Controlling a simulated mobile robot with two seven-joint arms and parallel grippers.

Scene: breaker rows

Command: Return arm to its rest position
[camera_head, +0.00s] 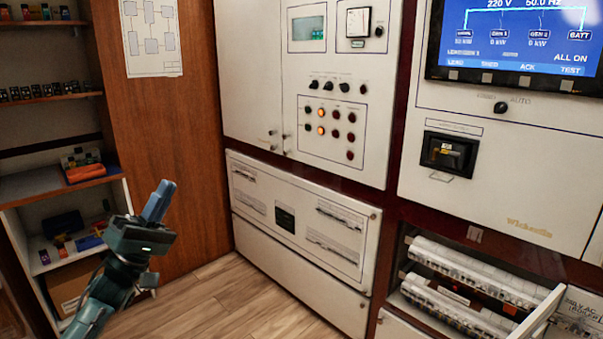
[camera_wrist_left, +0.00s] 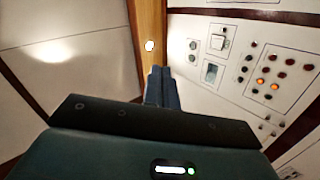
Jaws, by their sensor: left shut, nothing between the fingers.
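My left gripper (camera_head: 158,202) is raised at the lower left of the head view, in front of the wooden panel and shelf. Its blue-grey fingers are shut together with nothing between them. The fingers also show in the left wrist view (camera_wrist_left: 161,86), pointing toward the cabinet wall and touching nothing that I can see. My right gripper is in neither view.
A shelf unit (camera_head: 50,185) with small parts stands at the left, close to my left arm. White cabinets (camera_head: 300,225) with switches and lamps fill the middle. At the lower right, breaker rows (camera_head: 470,275) sit in an open compartment. Wooden floor (camera_head: 215,300) is clear.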

